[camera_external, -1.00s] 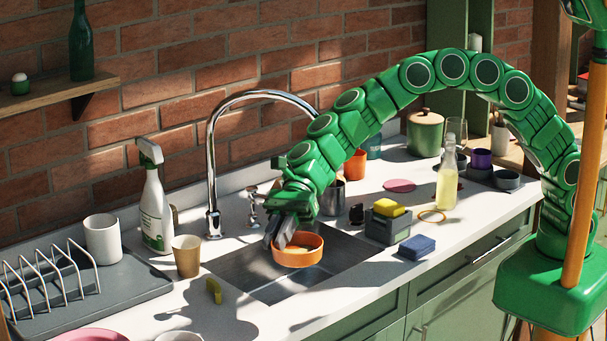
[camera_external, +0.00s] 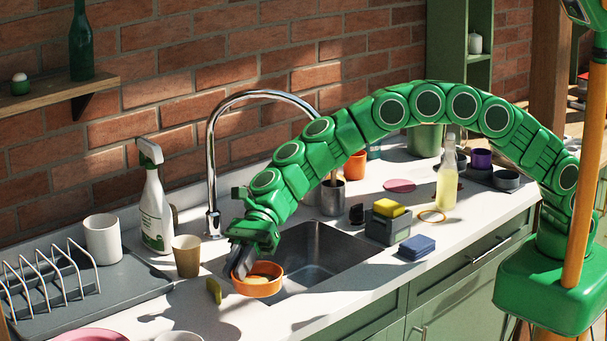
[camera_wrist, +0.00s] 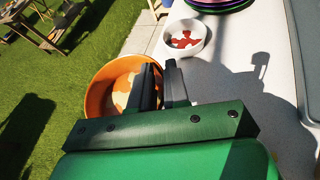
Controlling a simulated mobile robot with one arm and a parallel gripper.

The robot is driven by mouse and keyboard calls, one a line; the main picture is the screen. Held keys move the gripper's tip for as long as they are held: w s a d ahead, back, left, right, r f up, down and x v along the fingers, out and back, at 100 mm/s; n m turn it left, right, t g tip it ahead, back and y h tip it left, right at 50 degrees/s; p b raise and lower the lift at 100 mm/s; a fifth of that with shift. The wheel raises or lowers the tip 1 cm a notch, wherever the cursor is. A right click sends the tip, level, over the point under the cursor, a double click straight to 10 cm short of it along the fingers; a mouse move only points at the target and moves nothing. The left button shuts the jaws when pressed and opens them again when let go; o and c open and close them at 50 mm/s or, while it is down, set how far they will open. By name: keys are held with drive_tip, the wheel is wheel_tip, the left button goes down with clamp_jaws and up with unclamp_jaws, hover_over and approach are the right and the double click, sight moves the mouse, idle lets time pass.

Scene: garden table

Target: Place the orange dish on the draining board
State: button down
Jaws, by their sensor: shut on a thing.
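The orange dish (camera_external: 258,285) is a small round bowl at the left front edge of the sink. My gripper (camera_external: 243,262) is shut on its rim, and the dish is tilted a little. In the wrist view the orange dish (camera_wrist: 108,90) shows at the dark fingers (camera_wrist: 162,85), with one finger inside the rim. The grey draining board (camera_external: 130,287) lies at the far left of the counter. A wire rack (camera_external: 50,275) and a white cup (camera_external: 102,239) stand on it.
A tan cup (camera_external: 187,256) and a yellow sponge piece (camera_external: 213,291) stand between the dish and the board. A spray bottle (camera_external: 156,205) and the tall tap (camera_external: 213,180) stand behind. Pink plates (camera_external: 90,335) and a white bowl (camera_external: 178,337) lie at the front left.

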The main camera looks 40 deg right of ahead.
drive_tip(key=a, duration=0.1)
hover_over(213, 326)
drive_tip(key=shift+s+d+f, duration=0.1)
drive_tip(key=shift+d+f, duration=0.05)
drive_tip(key=shift+f, duration=1.2)
drive_tip(key=shift+s+d+f, duration=0.1)
drive_tip(key=shift+f, duration=1.25)
drive_tip(key=shift+w, duration=0.1)
drive_tip(key=shift+a+f, duration=0.15)
drive_tip(key=shift+f, duration=0.05)
drive_tip(key=shift+w+a+f, duration=0.1)
drive_tip(key=shift+a+f, duration=0.05)
drive_tip(key=shift+f, duration=1.6)
drive_tip(key=shift+f, duration=0.1)
